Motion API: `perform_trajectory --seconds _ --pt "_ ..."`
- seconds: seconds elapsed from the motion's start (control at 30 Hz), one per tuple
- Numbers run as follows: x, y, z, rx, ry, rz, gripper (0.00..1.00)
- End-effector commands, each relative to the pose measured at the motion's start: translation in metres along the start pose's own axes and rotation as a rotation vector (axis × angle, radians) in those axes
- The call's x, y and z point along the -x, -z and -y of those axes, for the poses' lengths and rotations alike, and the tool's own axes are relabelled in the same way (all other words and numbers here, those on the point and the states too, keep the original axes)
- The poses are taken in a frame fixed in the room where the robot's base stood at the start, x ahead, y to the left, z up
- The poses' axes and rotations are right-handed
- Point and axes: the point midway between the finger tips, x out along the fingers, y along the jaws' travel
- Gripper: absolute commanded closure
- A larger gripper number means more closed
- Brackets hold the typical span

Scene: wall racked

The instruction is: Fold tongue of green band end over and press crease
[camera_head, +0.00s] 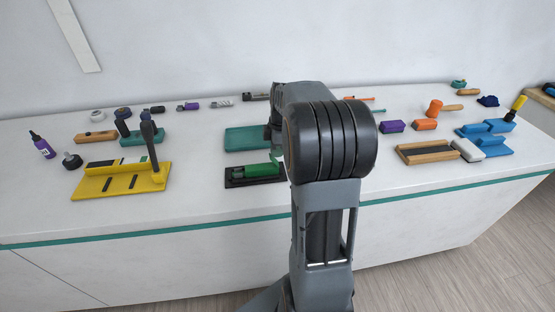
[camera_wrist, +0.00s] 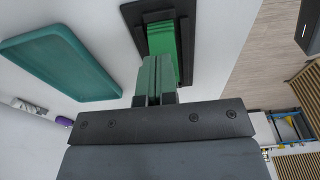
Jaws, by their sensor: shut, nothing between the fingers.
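The green band (camera_head: 262,170) lies on a dark base (camera_head: 235,183) near the front edge of the bench, just left of my arm. In the wrist view, the green band (camera_wrist: 184,45) stretches along the dark base (camera_wrist: 193,78). My gripper (camera_wrist: 157,64) is shut and empty, with its fingertips over or against the near part of the band. I cannot tell whether they touch it. The fingers hide part of the band. In the head view my arm hides most of the gripper and the base's right side.
A teal tray (camera_head: 248,139) lies behind the base; it also shows in the wrist view (camera_wrist: 60,65). A yellow fixture (camera_head: 95,188) with a dark upright stands left. Blue blocks (camera_head: 485,135) and a wooden-edged tray (camera_head: 427,152) lie right. Bare bench separates the base and yellow fixture.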

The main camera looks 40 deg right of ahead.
Motion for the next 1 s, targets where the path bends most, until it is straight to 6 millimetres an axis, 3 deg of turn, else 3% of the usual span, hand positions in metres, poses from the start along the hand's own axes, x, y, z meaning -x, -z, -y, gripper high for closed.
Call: perform_trajectory --seconds 1.0 --pt "-0.009 0.015 0.0 0.0 0.0 0.0 1.0"
